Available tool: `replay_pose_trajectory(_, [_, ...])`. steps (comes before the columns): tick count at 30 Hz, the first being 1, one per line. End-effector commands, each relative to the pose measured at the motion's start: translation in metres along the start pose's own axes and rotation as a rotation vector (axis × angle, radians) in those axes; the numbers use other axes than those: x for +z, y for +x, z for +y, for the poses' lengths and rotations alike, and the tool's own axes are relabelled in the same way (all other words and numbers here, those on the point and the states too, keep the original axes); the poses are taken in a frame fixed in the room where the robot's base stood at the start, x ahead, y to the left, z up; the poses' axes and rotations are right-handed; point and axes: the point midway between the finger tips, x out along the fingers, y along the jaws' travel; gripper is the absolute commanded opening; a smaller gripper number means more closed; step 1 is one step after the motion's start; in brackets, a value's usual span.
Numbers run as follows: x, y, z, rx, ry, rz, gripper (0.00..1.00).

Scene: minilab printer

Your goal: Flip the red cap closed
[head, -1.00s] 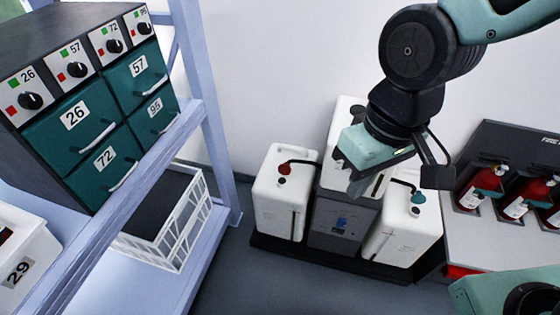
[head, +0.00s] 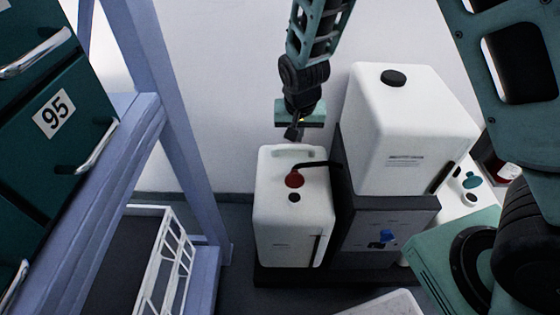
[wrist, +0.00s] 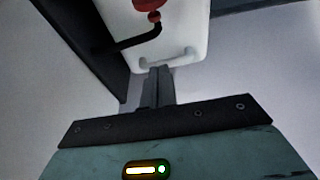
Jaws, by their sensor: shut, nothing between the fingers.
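The red cap (head: 294,180) is on top of the left white canister (head: 290,220), at the end of a black hinged tube or arm (head: 318,165) that comes from the right. A small dark opening (head: 295,198) lies just in front of the cap. In the wrist view the red cap (wrist: 148,5) shows at the top edge, partly cut off, with the canister's handle (wrist: 168,60) below it. My gripper (head: 292,134) is shut and empty, behind and above the canister's back edge. In the wrist view its fingertips (wrist: 160,75) point toward the handle; contact cannot be told.
A larger white container (head: 410,130) with a black cap stands on a dark grey unit (head: 385,235) right of the canister. A blue-grey rack (head: 165,130) with green drawers and a white basket (head: 170,260) is at the left. A teal cap (head: 472,180) shows at the right.

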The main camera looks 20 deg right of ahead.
Motion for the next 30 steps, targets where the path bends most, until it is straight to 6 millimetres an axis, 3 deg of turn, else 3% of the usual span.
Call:
replay_pose_trajectory(17, [-0.003,0.017,0.003,0.008,0.011,0.007,0.0])
replay_pose_trajectory(30, [-0.003,0.103,0.003,0.007,0.01,0.007,0.0])
